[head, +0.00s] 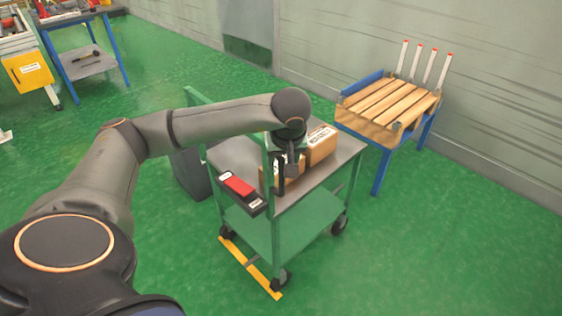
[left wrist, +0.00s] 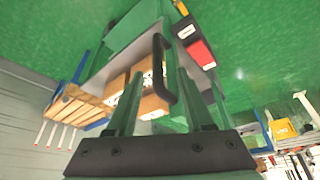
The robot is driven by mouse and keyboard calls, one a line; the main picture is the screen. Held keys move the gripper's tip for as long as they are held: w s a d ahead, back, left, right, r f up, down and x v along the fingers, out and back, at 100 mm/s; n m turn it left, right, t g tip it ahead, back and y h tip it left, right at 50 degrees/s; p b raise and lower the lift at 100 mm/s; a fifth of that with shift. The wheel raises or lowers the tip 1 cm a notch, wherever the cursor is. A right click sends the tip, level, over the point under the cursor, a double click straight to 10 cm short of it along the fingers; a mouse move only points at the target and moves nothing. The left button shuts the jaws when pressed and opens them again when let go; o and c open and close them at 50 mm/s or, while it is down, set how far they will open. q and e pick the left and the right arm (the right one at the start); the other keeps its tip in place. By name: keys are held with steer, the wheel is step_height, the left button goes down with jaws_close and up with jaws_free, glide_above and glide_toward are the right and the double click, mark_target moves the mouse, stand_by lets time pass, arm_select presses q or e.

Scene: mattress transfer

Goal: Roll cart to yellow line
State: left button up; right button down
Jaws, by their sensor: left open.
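The green cart (head: 300,221) has a grey top and stands on several dark casters. The yellow line (head: 250,268) is on the floor at the cart's near left side; two casters stand at its ends, touching or just beside it. My left gripper (head: 284,172) is at the near edge of the cart top. In the left wrist view its open fingers (left wrist: 160,85) are spread on both sides of a black handle (left wrist: 164,68), with no clear contact visible. The gripper partly hides this handle in the head view. My right gripper is out of view.
Cardboard boxes (head: 320,146) and a red-and-black item (head: 238,186) are on the cart. A dark bin (head: 188,172) stands behind its left side. A blue-legged stand with wooden slats (head: 390,103) is by the wall. Open green floor lies in front and right.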

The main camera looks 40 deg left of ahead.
arm_select(q)
steer(key=shift+v, duration=1.8)
